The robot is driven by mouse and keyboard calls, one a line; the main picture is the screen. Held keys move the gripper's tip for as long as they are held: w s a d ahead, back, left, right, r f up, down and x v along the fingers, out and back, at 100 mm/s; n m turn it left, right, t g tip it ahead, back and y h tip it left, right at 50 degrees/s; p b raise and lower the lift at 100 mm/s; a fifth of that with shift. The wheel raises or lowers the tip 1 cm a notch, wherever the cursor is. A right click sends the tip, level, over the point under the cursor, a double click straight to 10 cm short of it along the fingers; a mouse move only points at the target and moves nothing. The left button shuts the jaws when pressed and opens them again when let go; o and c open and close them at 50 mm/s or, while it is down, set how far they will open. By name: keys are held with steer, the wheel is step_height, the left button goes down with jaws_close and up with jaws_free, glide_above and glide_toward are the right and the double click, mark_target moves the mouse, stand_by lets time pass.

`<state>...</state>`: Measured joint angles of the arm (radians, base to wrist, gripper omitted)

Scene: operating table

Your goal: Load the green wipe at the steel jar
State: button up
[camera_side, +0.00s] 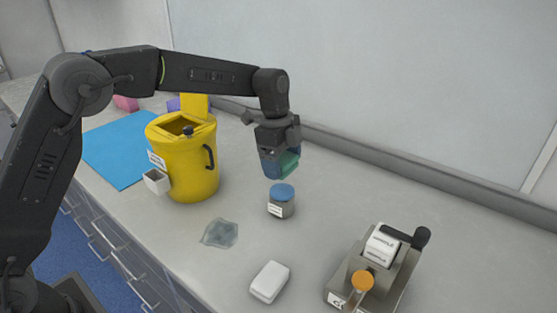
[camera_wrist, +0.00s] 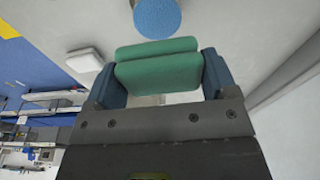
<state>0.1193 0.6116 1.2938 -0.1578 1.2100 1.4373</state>
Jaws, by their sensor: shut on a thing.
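My gripper (camera_side: 279,162) is shut on the green wipe (camera_side: 289,163) and holds it in the air above the counter. In the wrist view the wipe (camera_wrist: 158,66) is a folded green pad between the two blue fingers of my gripper (camera_wrist: 160,75). The steel jar (camera_side: 281,207) stands upright on the counter just below my gripper, with a blue top (camera_side: 282,192) and a white label. In the wrist view the blue top (camera_wrist: 157,17) shows just beyond the wipe, and the jar's body is hidden.
A yellow bin (camera_side: 190,165) with its lid up stands left of the jar. A clear crumpled film (camera_side: 220,233), a white block (camera_side: 269,282) and a steel device with a black handle (camera_side: 372,270) lie nearer the front. A blue mat (camera_side: 112,152) lies behind the bin.

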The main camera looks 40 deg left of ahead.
mark_target(284, 191)
steer(key=shift+f, duration=2.45)
steer(key=shift+f, duration=0.55)
steer(key=shift+r, duration=0.1)
steer(key=shift+r, duration=3.45)
steer(key=s+d+r+n, duration=0.4)
steer(key=s+d, duration=0.2)
steer(key=s, duration=0.3)
steer(key=s+d+r+n+t, duration=0.1)
steer(key=s+d+r+n, duration=0.3)
steer(key=s+d, duration=0.3)
steer(key=s+n, duration=0.1)
steer(key=s, duration=0.2)
steer(key=shift+s+d+r+y, duration=0.15)
steer(key=shift+d+r+y, duration=0.05)
steer(key=shift+d+y, duration=0.1)
